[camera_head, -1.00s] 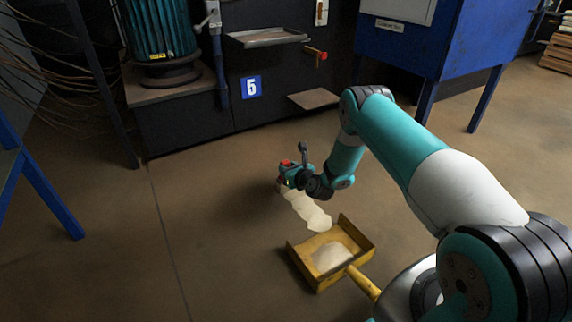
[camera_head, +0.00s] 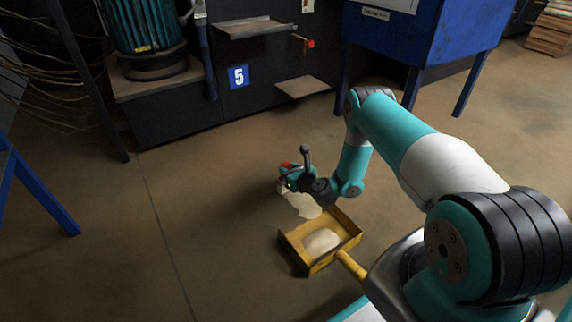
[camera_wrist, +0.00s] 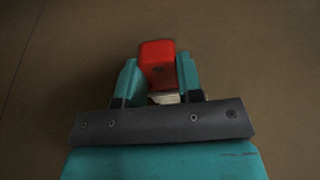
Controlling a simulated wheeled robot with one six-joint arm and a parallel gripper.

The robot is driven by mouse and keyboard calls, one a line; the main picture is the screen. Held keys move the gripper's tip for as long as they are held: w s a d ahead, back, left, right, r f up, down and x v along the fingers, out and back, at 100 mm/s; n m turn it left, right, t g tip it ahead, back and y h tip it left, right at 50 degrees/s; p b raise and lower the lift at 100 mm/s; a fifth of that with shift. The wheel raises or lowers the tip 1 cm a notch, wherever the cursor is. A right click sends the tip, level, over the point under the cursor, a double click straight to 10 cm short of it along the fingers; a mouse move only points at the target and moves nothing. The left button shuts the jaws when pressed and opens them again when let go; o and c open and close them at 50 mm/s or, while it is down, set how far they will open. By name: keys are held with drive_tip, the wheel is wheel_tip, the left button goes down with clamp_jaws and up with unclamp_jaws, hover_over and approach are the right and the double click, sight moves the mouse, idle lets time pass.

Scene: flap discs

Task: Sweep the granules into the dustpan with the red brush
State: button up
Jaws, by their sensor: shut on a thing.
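The red brush (camera_wrist: 157,62) shows in the wrist view between my gripper's two fingers, which are shut on it. In the head view my gripper (camera_head: 289,180) is low over the floor, with a bit of the red brush (camera_head: 287,165) showing. Pale granules (camera_head: 305,207) lie in a short strip on the floor between my gripper and the dustpan. The yellow dustpan (camera_head: 318,266) lies on the floor below and right of the strip, its handle pointing lower right. A heap of granules (camera_head: 321,242) is inside it. The brush's bristles are mostly hidden.
A dark bench with a blue number 5 sign (camera_head: 239,77) stands behind. A blue cabinet on legs (camera_head: 420,45) is at the back right. A blue metal leg (camera_head: 45,195) stands at the left. The floor (camera_head: 215,210) left of the granules is clear.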

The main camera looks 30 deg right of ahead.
drive_tip(key=s+p, duration=1.1)
drive_tip(key=shift+d, duration=0.25)
drive_tip(key=p+v, duration=0.2)
drive_tip(key=p, duration=0.1)
drive_tip(key=shift+s+f, duration=0.1)
drive_tip(key=shift+f, duration=0.05)
drive_tip(key=shift+s+f, duration=0.2)
drive_tip(key=shift+s, duration=0.1)
drive_tip(key=shift+r, duration=0.1)
wheel_tip(320, 180, up, 5)
drive_tip(key=p, duration=0.5)
drive_tip(key=shift+w, duration=0.1)
